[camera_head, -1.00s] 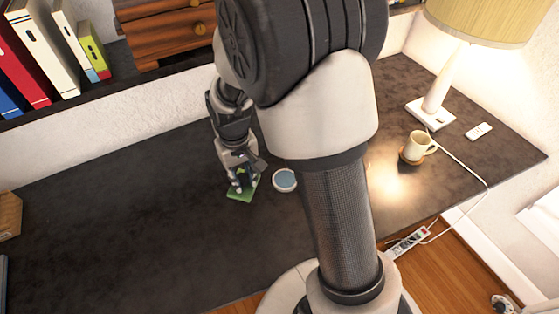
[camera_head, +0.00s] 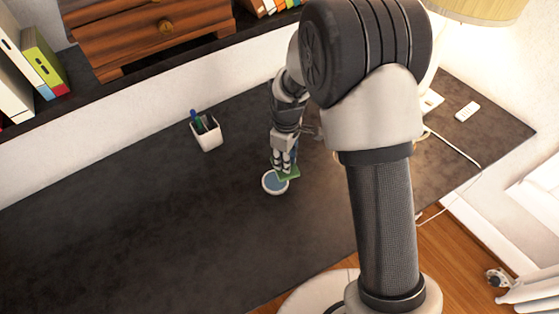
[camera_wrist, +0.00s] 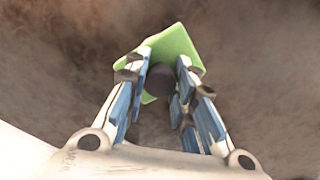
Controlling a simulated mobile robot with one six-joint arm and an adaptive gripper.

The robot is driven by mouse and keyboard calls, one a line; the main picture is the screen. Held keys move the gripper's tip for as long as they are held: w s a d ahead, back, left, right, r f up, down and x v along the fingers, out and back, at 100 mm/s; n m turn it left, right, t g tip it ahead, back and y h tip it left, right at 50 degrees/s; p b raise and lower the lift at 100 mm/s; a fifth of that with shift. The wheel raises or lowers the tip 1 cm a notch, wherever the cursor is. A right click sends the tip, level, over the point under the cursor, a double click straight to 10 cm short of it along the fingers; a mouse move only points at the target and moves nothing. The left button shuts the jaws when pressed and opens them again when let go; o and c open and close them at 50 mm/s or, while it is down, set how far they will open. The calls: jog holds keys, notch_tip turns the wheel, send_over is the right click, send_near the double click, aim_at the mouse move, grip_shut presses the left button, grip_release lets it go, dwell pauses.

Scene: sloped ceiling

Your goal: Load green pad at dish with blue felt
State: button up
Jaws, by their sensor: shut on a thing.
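My gripper (camera_head: 283,167) is shut on the green pad (camera_head: 290,175), which it holds over or just beside the right edge of the dish. Whether the pad touches the dish is hard to tell. The round white dish (camera_head: 264,189) with blue felt (camera_head: 275,182) inside stands on the dark desk, partly covered by the pad and fingers. In the wrist view, the fingers (camera_wrist: 160,72) close around a dark round knob (camera_wrist: 160,82) above the green pad (camera_wrist: 176,42).
A white pen cup (camera_head: 207,134) stands at the back, left of my gripper. A wooden drawer unit (camera_head: 150,35) is on the shelf behind. A lamp (camera_head: 470,8) and a white remote (camera_head: 467,111) are at the right. The desk's left half (camera_head: 130,220) is clear.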

jog(key=a+n, duration=0.1)
jog(key=a+f+n, duration=0.2)
jog(key=shift+w, duration=0.3)
jog(key=shift+f+b, duration=2.2)
jog(key=shift+f, duration=0.7)
jog(key=shift+f+b, duration=0.3)
jog(key=shift+f, duration=0.25)
jog(key=shift+r, duration=0.15)
jog(key=shift+r+p, duration=2.5)
jog(key=shift+r, duration=0.95)
jog(key=shift+d, duration=0.1)
